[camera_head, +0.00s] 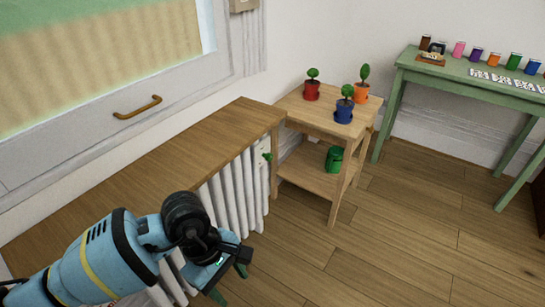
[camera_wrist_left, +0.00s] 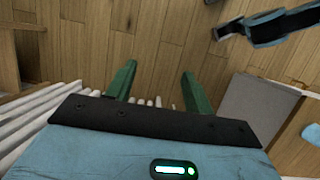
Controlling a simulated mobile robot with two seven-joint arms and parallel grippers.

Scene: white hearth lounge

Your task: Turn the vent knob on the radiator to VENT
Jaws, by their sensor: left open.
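The white radiator (camera_head: 234,196) stands under a wooden shelf, its ribs partly hidden by my left arm. The small green vent knob (camera_head: 267,156) is at the radiator's far end, by a pale plate; its marking is too small to read. My left gripper (camera_head: 231,284) is in front of the radiator's near part, below and well short of the knob. In the left wrist view its two green fingers (camera_wrist_left: 158,75) are apart with nothing between them. The knob does not show there. A blue and black part of my other arm shows at top right; its jaws cannot be made out.
The wooden shelf top (camera_head: 150,178) lies above the radiator. A small wooden stand (camera_head: 310,181) with potted plants is just beyond the knob, with a green object (camera_head: 334,159) on its lower shelf. A green table (camera_head: 470,78) stands at right. The floor (camera_head: 390,240) between is clear.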

